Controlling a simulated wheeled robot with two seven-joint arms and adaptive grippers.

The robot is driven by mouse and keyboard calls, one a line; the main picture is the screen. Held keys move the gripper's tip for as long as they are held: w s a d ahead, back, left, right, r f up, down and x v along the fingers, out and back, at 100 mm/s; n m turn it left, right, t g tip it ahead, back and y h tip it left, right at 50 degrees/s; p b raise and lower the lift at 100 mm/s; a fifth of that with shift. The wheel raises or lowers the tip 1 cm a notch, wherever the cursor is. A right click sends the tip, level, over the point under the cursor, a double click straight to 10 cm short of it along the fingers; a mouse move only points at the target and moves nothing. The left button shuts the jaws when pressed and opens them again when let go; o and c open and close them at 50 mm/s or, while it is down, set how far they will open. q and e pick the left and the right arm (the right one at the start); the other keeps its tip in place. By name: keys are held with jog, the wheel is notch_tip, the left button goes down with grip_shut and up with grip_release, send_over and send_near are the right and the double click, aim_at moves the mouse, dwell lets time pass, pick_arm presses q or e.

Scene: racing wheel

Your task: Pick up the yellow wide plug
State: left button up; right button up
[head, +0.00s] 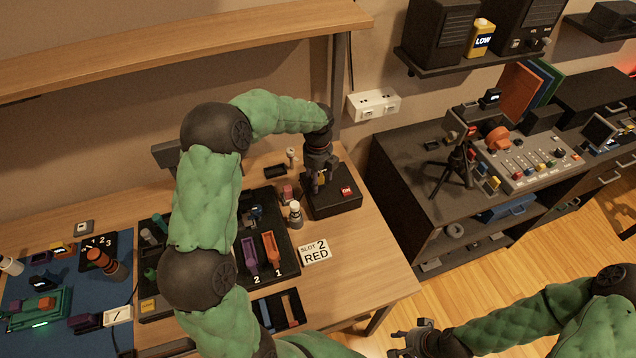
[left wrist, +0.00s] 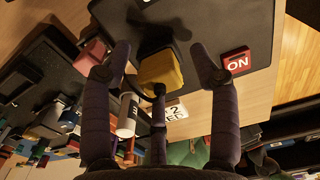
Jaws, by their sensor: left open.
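The yellow wide plug (left wrist: 162,72) is at the black box (left wrist: 225,25) with the red ON button. In the head view a bit of the plug (head: 321,179) shows under my left gripper (head: 318,184). In the left wrist view my left gripper (left wrist: 160,55) is open, its fingers spread around the plug with gaps at the sides. Whether the plug sits in the box or on it is hidden. My right gripper (head: 410,338) is at the bottom of the head view, empty, with its fingers apart, away from the table.
The box's red button (head: 346,191) is just right of the left gripper. A white-topped bottle (head: 295,214), a pink block (head: 287,192) and a black tray (head: 284,262) with slots lie close by. A "SLOT 2 RED" card (head: 315,252) lies in front on bare wood.

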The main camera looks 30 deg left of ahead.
pick_arm(q)
jog(key=c, duration=1.2)
jog(key=shift+o, duration=0.2)
jog(key=shift+r, duration=0.1)
